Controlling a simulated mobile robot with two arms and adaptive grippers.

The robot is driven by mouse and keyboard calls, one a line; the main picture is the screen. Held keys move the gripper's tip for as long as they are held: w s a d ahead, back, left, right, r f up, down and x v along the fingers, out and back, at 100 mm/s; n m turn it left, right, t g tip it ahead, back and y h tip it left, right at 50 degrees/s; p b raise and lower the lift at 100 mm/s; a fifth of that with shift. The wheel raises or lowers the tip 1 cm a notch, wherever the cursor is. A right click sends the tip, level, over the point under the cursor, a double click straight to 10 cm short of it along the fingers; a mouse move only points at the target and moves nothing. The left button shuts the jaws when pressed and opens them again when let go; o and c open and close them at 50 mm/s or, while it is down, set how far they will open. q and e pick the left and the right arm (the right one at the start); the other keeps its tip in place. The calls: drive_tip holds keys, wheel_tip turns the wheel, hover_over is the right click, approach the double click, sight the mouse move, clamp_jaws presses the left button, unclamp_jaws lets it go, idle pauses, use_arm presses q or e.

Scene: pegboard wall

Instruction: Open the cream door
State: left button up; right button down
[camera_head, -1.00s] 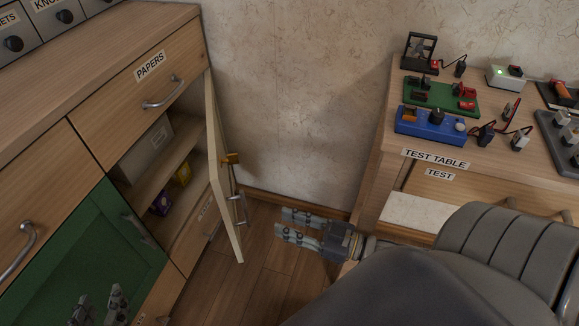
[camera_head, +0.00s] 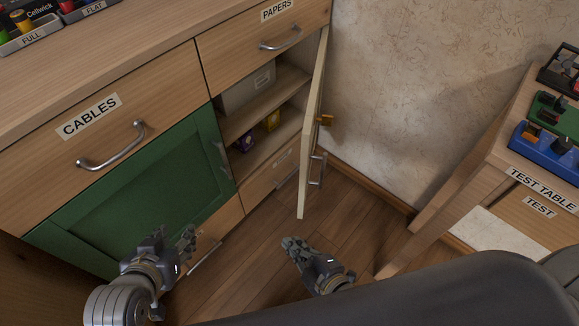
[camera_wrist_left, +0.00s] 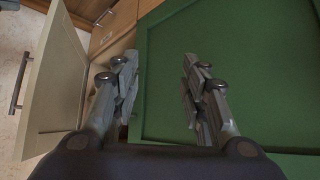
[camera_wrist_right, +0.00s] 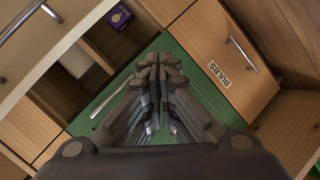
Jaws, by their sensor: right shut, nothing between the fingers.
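The cream door (camera_head: 312,120) stands wide open, swung out from the cabinet. Its metal handle (camera_head: 318,168) is on the face turned toward the wall. My left gripper (camera_head: 175,245) is open and empty in front of the closed green door (camera_head: 140,190). The left wrist view shows the cream door (camera_wrist_left: 58,85) to the left of its fingers, apart from them. My right gripper (camera_head: 290,245) is shut and empty, below and apart from the cream door's lower edge. In the right wrist view the cream door (camera_wrist_right: 45,45) is at upper left.
The open compartment holds a grey box (camera_head: 248,90) and a purple box (camera_head: 245,141). A BULBS drawer (camera_wrist_right: 215,60) shows shut in the right wrist view. The test table (camera_head: 490,180) stands at right. Bare floor (camera_head: 350,215) lies between it and the cabinet.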

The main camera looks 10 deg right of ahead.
drive_tip(key=w+a+r+n+t+h, duration=0.1)
drive_tip(key=w+a+r+t+h, duration=0.15)
drive_tip(key=r, duration=0.55)
drive_tip(key=w+a+r+n+t+h, duration=0.15)
drive_tip(key=r+t+h, duration=0.25)
drive_tip(key=r, duration=0.5)
drive_tip(key=w+d, duration=0.2)
drive_tip(key=w, duration=0.8)
use_arm(q)
drive_tip(key=s+a+f+g+p, duration=0.1)
drive_tip(key=s+a+f+g, duration=0.1)
drive_tip(key=s, duration=0.3)
drive_tip(key=shift+s+f+g+y, duration=0.25)
drive_tip(key=shift+f+g+y, duration=0.15)
drive_tip(key=shift+g, duration=0.1)
use_arm(e)
drive_tip(key=d, duration=0.1)
drive_tip(key=s+d, duration=0.1)
drive_tip(key=d, duration=0.1)
drive_tip(key=shift+s+d+f+m+g+y, duration=0.1)
drive_tip(key=shift+s+f+m+g+y, duration=0.15)
drive_tip(key=shift+s+m, duration=0.15)
use_arm(q)
drive_tip(key=shift+d, duration=0.1)
